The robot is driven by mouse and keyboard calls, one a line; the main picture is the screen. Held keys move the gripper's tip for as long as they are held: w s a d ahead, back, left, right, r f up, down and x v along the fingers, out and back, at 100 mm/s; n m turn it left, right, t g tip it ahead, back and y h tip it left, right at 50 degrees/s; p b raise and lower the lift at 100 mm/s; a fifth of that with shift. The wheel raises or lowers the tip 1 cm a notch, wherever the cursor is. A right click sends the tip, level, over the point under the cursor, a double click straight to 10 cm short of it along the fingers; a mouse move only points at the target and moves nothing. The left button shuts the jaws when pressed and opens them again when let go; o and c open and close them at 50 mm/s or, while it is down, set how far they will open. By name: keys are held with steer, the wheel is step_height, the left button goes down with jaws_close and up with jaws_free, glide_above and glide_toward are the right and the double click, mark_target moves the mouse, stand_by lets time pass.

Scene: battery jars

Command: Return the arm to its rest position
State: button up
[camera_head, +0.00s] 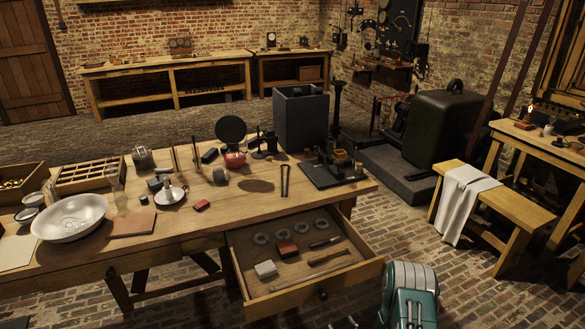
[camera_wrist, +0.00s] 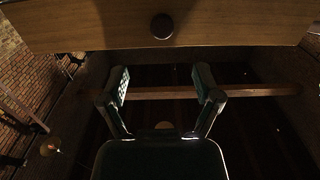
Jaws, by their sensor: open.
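My arm shows as a teal and grey link (camera_head: 410,295) at the bottom right of the head view, in front of the bench and to the right of the open drawer. The fingers look apart from the knob.
The drawer (camera_head: 318,285) stands pulled out, holding several rings, blocks and tools. The wooden bench (camera_head: 100,255) carries a metal bowl (camera_head: 70,217) and many small items. A stool (camera_head: 505,205) with a cloth (camera_head: 463,200) stands at right. Brick floor (camera_head: 480,290) is clear around my arm.

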steer(key=w+d+r+g+h, duration=0.15)
steer(key=w+r, duration=0.25)
steer(key=r, duration=0.7)
steer(key=w+d+r+g+h, duration=0.1)
steer(key=w+r+g+h, duration=0.25)
steer(key=r, duration=0.65)
step_height(320, 180, up, 8)
steer(key=s, duration=0.2)
steer(key=s+a+r+m+g, duration=0.1)
steer(key=s+r, duration=0.4)
steer(key=s, duration=0.5)
steer(key=s+a+r+m+g, duration=0.1)
steer(key=s+a+r+g, duration=0.2)
steer(key=s, duration=0.8)
steer(key=s+a+r+m+g, duration=0.1)
steer(key=s+a+r+g, duration=0.1)
steer(key=s+r, duration=0.5)
steer(key=s, duration=0.3)
steer(key=shift+s+a+m+h, duration=0.15)
steer(key=shift+s+m+h, duration=0.15)
steer(key=shift+s+m, duration=0.1)
steer(key=shift+w, duration=0.1)
